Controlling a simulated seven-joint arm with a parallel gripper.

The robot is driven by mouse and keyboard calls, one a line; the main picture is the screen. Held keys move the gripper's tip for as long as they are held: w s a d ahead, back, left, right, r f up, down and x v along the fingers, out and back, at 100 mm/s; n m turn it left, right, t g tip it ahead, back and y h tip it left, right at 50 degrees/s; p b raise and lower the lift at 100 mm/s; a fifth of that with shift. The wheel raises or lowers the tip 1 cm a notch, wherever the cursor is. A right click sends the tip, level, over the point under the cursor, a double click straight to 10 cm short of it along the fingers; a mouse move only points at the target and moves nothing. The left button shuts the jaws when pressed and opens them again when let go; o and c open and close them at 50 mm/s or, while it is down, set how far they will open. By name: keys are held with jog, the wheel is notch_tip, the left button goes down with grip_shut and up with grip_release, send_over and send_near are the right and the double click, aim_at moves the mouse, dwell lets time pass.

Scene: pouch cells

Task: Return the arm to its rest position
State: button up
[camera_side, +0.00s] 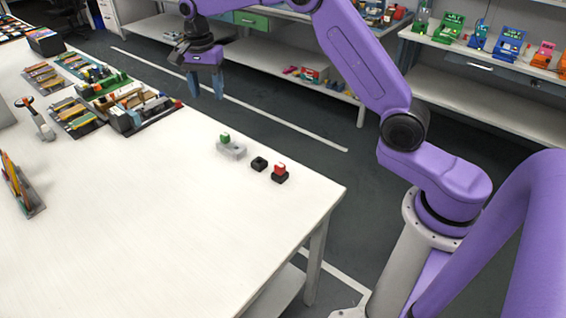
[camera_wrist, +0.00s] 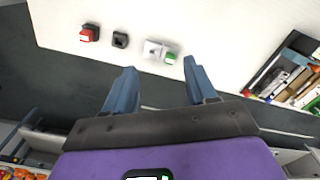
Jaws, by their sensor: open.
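My gripper (camera_side: 206,84) is raised in the air at the far edge of the white table, with its two blue-grey fingers pointing down. In the wrist view its fingers (camera_wrist: 158,80) stand apart with nothing between them, so it is open and empty. My purple arm reaches across from its base on the right. On the table below are a grey block with a green piece (camera_side: 231,147), an empty black holder (camera_side: 259,164) and a red piece on a black holder (camera_side: 280,171). The gripper touches none of them.
The white table (camera_side: 150,220) has a wide clear area in front. Trays of coloured parts (camera_side: 125,101) stand at its back left. A tilted rack (camera_side: 22,188) stands at the left. Shelves (camera_side: 490,68) with coloured items line the far side, across a dark floor.

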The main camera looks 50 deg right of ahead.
jog(key=s+a+r+n, duration=0.2)
jog(key=s+a+n, duration=0.3)
jog(key=s, duration=0.5)
jog(key=s+a+r+n, duration=0.1)
jog(key=s+a+n, duration=0.1)
jog(key=s+n, duration=0.65)
jog(key=s+d+f+n, duration=0.1)
jog(key=s+n, duration=0.3)
jog(key=s, duration=0.4)
jog(key=s+d+f+n, duration=0.1)
jog(key=s+d+n, duration=0.2)
jog(key=s, duration=0.5)
jog(key=s+d+f+n, duration=0.1)
jog(key=s+d+n, duration=0.3)
jog(key=s, duration=0.5)
jog(key=shift+n, duration=0.35)
